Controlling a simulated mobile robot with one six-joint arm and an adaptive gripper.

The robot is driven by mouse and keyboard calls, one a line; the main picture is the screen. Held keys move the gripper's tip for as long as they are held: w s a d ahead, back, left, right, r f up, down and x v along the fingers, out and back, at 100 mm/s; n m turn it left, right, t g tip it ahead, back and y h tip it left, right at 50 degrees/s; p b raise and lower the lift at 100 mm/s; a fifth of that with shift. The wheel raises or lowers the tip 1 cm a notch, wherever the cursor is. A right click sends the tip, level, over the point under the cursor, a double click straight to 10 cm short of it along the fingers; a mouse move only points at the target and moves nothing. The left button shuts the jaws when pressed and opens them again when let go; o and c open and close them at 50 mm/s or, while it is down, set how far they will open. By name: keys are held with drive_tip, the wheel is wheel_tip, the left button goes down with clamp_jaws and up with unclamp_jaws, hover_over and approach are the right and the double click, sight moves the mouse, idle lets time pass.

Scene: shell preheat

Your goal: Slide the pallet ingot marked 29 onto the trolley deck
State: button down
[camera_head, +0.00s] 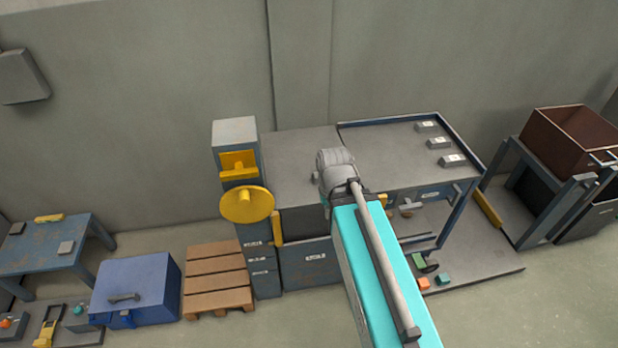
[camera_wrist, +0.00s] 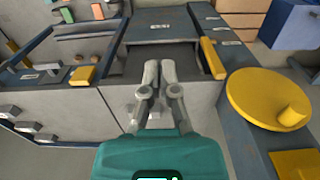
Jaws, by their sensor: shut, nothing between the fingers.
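Three grey ingots with white labels lie in a row near the right end of the grey bench top: a far one (camera_head: 427,127), a middle one (camera_head: 439,143) and a near one (camera_head: 453,160). Their numbers are too small to read, so I cannot tell which is 29. They also show at the left edge of the wrist view (camera_wrist: 25,127). My gripper (camera_wrist: 160,68) is shut and empty, over the furnace-like cabinet's front opening, well away from the ingots. In the head view my arm hides its fingers. I cannot tell which surface is the trolley deck.
A blue rim (camera_head: 395,120) edges the bench section under the ingots. A yellow disc (camera_head: 247,204) juts from a post beside the cabinet. A wooden pallet (camera_head: 217,278) on the floor looks bare. A brown bin (camera_head: 572,140) on a blue frame stands right. The bench middle is clear.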

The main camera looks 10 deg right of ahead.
drive_tip(key=shift+w, duration=0.1)
drive_tip(key=m+b, duration=0.5)
drive_tip(key=m, duration=1.3)
approach(309, 181)
drive_tip(key=a+r, duration=0.1)
drive_tip(key=a, duration=0.1)
drive_tip(key=a+r, duration=0.1)
drive_tip(key=a, duration=0.1)
drive_tip(key=shift+r, duration=0.15)
wheel_tip(309, 181, down, 10)
drive_tip(key=b, duration=1)
drive_tip(key=shift+d, duration=2.05)
